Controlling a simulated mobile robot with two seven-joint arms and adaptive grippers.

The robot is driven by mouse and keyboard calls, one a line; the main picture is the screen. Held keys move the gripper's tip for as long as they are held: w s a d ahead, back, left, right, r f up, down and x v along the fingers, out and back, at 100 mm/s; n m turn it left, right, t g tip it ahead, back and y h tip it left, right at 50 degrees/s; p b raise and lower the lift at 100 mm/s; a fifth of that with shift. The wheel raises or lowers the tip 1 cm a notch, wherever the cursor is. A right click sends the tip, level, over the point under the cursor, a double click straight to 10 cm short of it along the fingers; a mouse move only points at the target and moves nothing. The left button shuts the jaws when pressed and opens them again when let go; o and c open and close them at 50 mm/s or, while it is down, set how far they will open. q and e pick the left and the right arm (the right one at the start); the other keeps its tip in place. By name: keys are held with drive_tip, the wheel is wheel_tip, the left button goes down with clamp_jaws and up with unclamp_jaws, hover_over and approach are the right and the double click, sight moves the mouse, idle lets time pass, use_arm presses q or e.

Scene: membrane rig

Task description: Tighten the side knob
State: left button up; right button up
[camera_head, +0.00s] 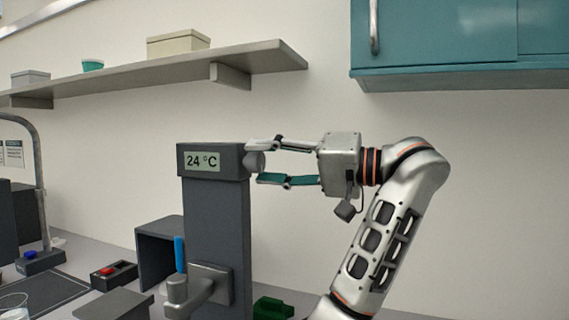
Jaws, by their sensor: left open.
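The side knob (256,161) is a small grey round piece on the right side of the dark rig column's head (213,174), whose display reads 24 °C. My left gripper (260,165) comes to it from the right, with its arm rising from below. Its two fingers are open, one above the knob and one below. The knob lies between the fingertips; I cannot tell whether either finger touches it. My right gripper is not in view.
A grey bracket (207,287) juts from the column's lower front. A box with a red button (112,273) and a stand with a blue button (38,261) are at left. A wall shelf (150,73) and teal cabinet (460,77) hang above. Wall space right of the arm is clear.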

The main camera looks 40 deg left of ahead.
use_arm(q)
drive_tip(key=v, duration=1.1)
drive_tip(key=shift+d, duration=0.35)
